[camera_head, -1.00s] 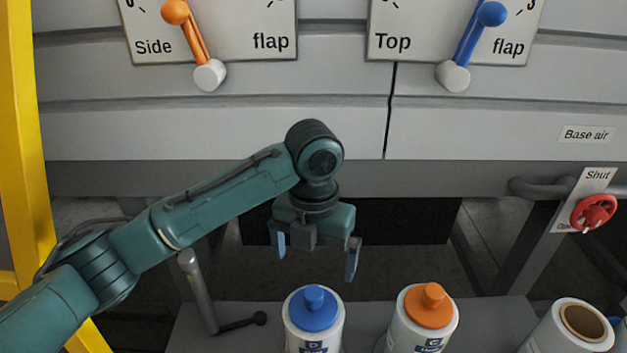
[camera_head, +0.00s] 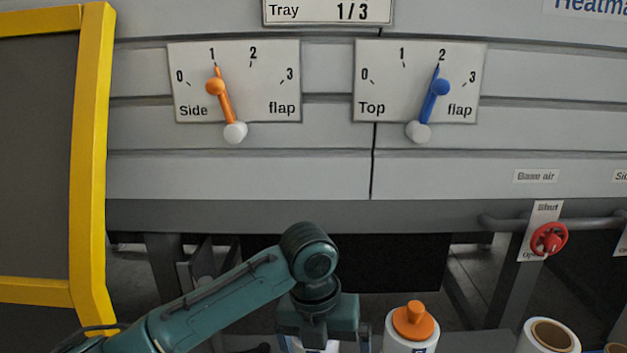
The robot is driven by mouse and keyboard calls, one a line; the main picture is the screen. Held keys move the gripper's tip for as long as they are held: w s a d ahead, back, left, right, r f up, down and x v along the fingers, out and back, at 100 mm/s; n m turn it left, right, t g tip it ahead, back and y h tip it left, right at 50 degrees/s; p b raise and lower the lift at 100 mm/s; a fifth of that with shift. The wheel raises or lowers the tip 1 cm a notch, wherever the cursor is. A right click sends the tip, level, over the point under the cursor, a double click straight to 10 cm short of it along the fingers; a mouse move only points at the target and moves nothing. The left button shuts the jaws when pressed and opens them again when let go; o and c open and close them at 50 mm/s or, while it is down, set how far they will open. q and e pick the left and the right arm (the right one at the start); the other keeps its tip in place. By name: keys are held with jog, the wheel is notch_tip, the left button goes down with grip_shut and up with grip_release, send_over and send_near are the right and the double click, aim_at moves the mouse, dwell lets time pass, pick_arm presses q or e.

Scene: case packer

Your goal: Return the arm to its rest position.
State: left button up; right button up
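My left arm (camera_head: 215,297) comes in from the lower left, its wrist bent downward. My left gripper (camera_head: 322,346) points down at the bottom edge, its two fingers standing apart and their tips cut off by the frame. Part of a white bottle (camera_head: 315,346) shows behind and below the gripper; its top is hidden by the gripper. Whether the fingers touch this bottle cannot be seen. My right gripper is not in view.
An orange-capped bottle (camera_head: 411,325) stands just right of the gripper, and a roll (camera_head: 549,337) farther right. A yellow frame (camera_head: 91,170) rises at left. The side flap lever (camera_head: 222,98) points near 1, the top flap lever (camera_head: 433,98) near 2. A red valve handle (camera_head: 549,239) is at right.

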pick_arm(q)
notch_tip(320, 180, down, 13)
jog(key=s+d+n+t+h, duration=0.2)
jog(key=n+t+h, duration=0.35)
jog(key=n, duration=1.25)
jog(key=s+a+f+n+t+y, duration=0.1)
jog(key=s+a+f+n, duration=0.3)
jog(key=a+n, duration=0.4)
jog(key=s+a+f+n+t+y, duration=0.2)
jog(key=s+a+f+n+t, duration=0.2)
jog(key=s+a+n, duration=0.3)
jog(key=a+n, duration=0.2)
jog(key=a, duration=0.1)
jog(key=shift+s+n, duration=0.15)
jog(key=shift+n, duration=0.15)
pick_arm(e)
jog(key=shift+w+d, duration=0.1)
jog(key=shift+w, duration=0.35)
pick_arm(q)
jog(key=shift+a+y, duration=0.1)
jog(key=shift+y, duration=0.15)
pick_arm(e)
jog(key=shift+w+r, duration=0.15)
